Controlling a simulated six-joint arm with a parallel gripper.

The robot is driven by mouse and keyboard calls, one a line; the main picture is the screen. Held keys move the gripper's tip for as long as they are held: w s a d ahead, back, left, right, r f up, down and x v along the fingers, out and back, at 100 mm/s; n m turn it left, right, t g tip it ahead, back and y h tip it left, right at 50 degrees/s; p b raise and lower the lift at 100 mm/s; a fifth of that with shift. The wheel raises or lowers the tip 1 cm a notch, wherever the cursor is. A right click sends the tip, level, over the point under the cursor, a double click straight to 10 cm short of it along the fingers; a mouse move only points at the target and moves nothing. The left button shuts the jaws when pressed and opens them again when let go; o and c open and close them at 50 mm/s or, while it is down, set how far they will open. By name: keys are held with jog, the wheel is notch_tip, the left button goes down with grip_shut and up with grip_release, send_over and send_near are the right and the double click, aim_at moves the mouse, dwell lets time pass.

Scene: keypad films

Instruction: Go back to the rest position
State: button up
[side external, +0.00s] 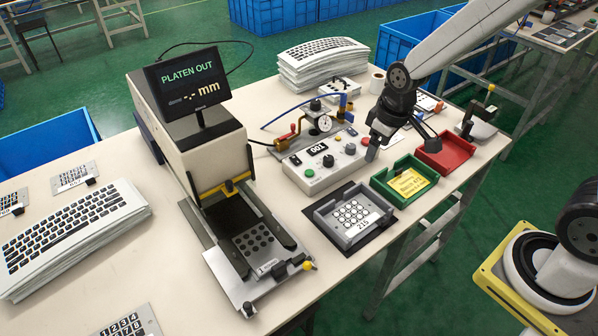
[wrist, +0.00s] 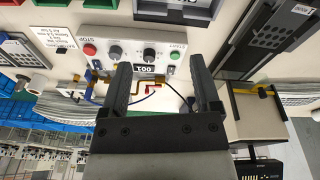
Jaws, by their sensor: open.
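My gripper (side external: 374,150) hangs above the table at the right of the control box (side external: 326,172) in the side external view. In the wrist view its two dark fingers (wrist: 162,82) stand apart with nothing between them. The control box (wrist: 137,48) shows beyond the fingers there, with a red button, a green button, knobs and a small display. In the side external view a keypad (side external: 352,212) labelled 215 lies in a grey tray (side external: 325,217).
The press (side external: 195,140) has a screen reading "PLATEN OUT"; its plate (side external: 240,290) is slid out in front. A green tray (side external: 384,190) with a yellow card and a red tray (side external: 456,157) stand at the right. Stacks of white sheets (side external: 60,245) lie left and at the back.

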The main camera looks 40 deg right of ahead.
jog(key=s+m, duration=0.2)
jog(key=s, duration=0.6)
jog(key=shift+s+a+r+m+t, duration=0.2)
jog(key=shift+s+m+t, duration=0.1)
jog(key=shift+t, duration=0.1)
jog(key=shift+w, duration=0.1)
